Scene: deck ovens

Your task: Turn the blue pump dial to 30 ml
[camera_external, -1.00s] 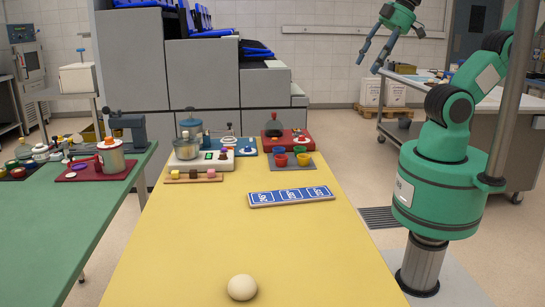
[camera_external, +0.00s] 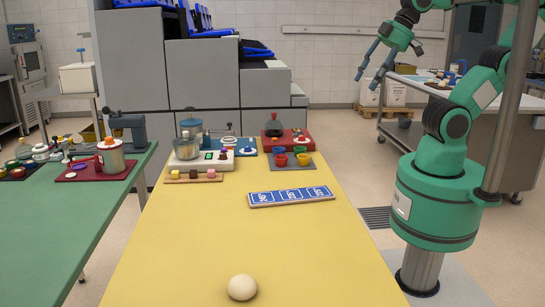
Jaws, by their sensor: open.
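A blue pump base (camera_external: 239,143) stands at the back of the yellow table. A small pale dial (camera_external: 250,150) shows on it. Its markings and setting are too small to read. A red pump base (camera_external: 275,146) stands to its right, with a dark flask-like top and another pale dial (camera_external: 302,143). My gripper (camera_external: 367,82) hangs in the air to the right of and above the pumps, fingers apart and pointing down-left. It is empty and touches nothing.
Coloured cups (camera_external: 281,160) sit on a grey mat. A blue labelled board (camera_external: 290,196) and a pale ball (camera_external: 242,287) lie on the yellow table. Its middle is mostly clear.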

